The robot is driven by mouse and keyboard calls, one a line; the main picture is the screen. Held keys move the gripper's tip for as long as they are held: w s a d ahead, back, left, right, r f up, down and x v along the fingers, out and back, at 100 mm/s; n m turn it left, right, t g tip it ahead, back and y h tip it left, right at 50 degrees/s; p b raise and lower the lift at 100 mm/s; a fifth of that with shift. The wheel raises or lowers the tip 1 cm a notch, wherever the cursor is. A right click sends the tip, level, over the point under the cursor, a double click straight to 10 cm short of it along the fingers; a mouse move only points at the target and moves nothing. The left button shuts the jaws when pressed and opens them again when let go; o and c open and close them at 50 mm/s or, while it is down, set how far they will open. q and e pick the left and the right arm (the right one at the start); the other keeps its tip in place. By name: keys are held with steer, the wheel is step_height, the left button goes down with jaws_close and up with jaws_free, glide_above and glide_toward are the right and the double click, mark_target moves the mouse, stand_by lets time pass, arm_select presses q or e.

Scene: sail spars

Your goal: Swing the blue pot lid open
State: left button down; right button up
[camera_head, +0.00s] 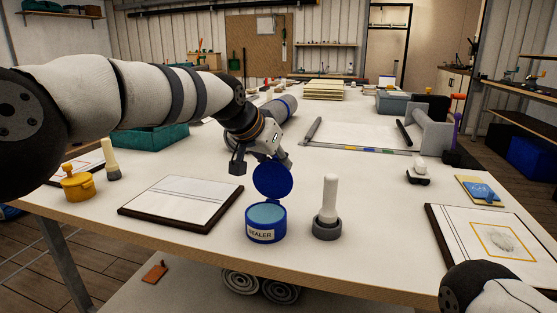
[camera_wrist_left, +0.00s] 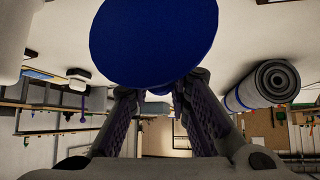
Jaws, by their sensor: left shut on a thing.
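The blue pot (camera_head: 266,224) stands near the table's front edge and bears a "SEALER" label. Its blue lid (camera_head: 272,182) stands steeply raised at the pot's back rim, and the pale blue inside shows. My left gripper (camera_head: 264,161) is at the lid's upper edge, behind it, shut on the lid. In the left wrist view the lid (camera_wrist_left: 154,38) fills the top middle, in front of my fingertips (camera_wrist_left: 166,92). The exact grip point is partly hidden by the lid. My right gripper is out of view; only part of my right arm shows at the lower right.
A white-handled tool in a grey holder (camera_head: 327,209) stands close right of the pot. A dark-edged board (camera_head: 181,202) lies to the left. A yellow pot (camera_head: 76,184) is farther left, and a framed sheet (camera_head: 497,243) lies at the right. A roll (camera_head: 278,109) lies behind my gripper.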

arm_select(q)
steer(key=shift+a+f, duration=0.1)
steer(key=shift+f, duration=0.05)
steer(key=c, duration=1.6)
jaws_free()
steer(key=shift+o, duration=0.7)
steer(key=shift+w, duration=0.15)
steer(key=v, duration=1.2)
steer(key=shift+f, duration=0.1)
